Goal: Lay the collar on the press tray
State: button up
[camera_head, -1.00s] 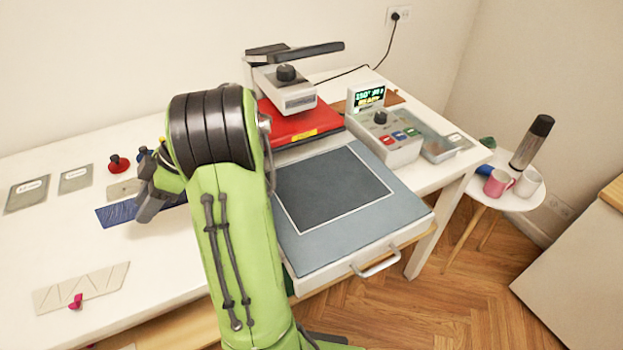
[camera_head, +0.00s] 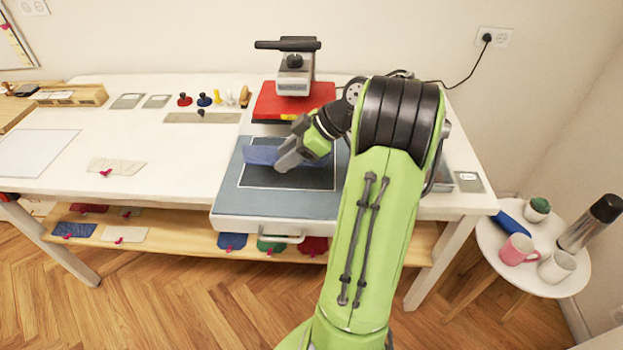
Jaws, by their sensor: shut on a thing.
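The blue collar (camera_head: 258,155) is a flat striped piece in my gripper (camera_head: 284,162). My gripper is shut on it and is over the dark pad of the press tray. The press tray (camera_head: 225,197) is grey-blue with a white outlined rectangle and a front handle, pulled out in front of the red press. My gripper and forearm hide part of the collar and the right side of the tray. I cannot tell whether the collar touches the pad.
The red heat press (camera_head: 266,104) stands behind the tray. Several coloured knobs (camera_head: 204,100) stand on the white table to the left. A cream piece (camera_head: 115,166) lies further left. Several pieces lie on the shelf (camera_head: 170,238) below. A side table (camera_head: 560,285) holds mugs.

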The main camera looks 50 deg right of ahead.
jog(key=f+b, duration=0.1)
jog(key=f, duration=0.2)
jog(key=f+b, duration=0.1)
jog(key=f, duration=0.2)
jog(key=f+b, duration=0.1)
jog(key=f, duration=0.2)
jog(key=shift+w+f, duration=0.2)
jog(key=shift+w, duration=0.1)
jog(key=shift+f, duration=0.1)
jog(key=shift+f, duration=0.15)
jog(key=o, duration=1)
